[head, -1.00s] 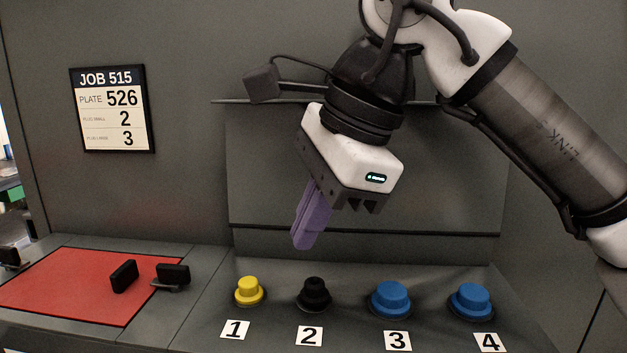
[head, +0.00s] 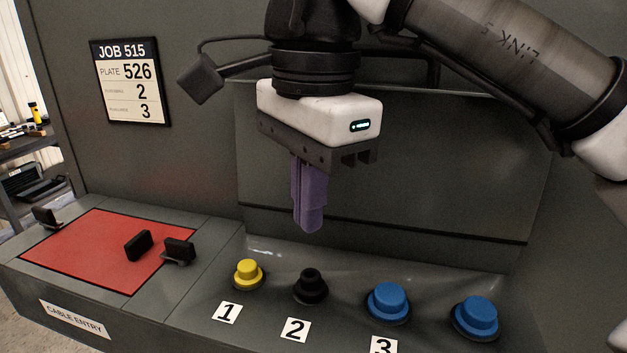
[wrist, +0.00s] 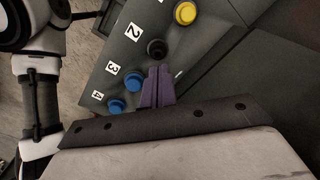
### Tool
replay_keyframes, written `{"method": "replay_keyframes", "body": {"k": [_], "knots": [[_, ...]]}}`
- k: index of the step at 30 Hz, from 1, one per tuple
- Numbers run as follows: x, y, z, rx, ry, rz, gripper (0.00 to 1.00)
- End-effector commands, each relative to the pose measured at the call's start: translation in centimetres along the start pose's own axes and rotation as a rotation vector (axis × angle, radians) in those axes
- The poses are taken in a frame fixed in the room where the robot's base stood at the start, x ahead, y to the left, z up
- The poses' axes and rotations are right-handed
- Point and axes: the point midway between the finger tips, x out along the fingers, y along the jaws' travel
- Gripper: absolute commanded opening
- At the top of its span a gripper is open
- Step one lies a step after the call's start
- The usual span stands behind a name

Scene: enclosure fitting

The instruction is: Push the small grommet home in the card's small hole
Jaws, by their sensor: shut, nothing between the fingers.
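The card (head: 128,82) on the back wall reads JOB 515, plate 526, with 2 on the small line and 3 on the large line. The small black grommet (head: 310,286) stands upright at label 2 (head: 295,329); its seating depth is hard to tell. In the wrist view the black grommet (wrist: 156,49) appears just beyond the fingertips. My gripper (head: 309,229) is shut and empty, its purple fingers pointing down above and behind the black grommet, clear of it. It also shows in the wrist view (wrist: 158,70).
A yellow grommet (head: 247,274) stands at 1 and large blue ones at 3 (head: 388,302) and 4 (head: 475,317). Black clips (head: 138,245) stand around the red panel (head: 90,250) at left. The back wall rises close behind the fingers.

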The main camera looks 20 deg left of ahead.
Motion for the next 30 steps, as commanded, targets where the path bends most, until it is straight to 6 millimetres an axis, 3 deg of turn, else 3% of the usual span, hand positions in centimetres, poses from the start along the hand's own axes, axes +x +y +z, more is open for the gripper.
{"method": "replay_keyframes", "body": {"k": [11, 24, 30], "knots": [[0.2, 0.3, 0.2, -0.030, 0.022, 0.037, 0.00], [4.8, 0.5, 0.1, -0.027, 0.023, 0.037, 0.00], [5.7, 0.5, 0.0, -0.027, 0.023, 0.037, 0.00]]}}
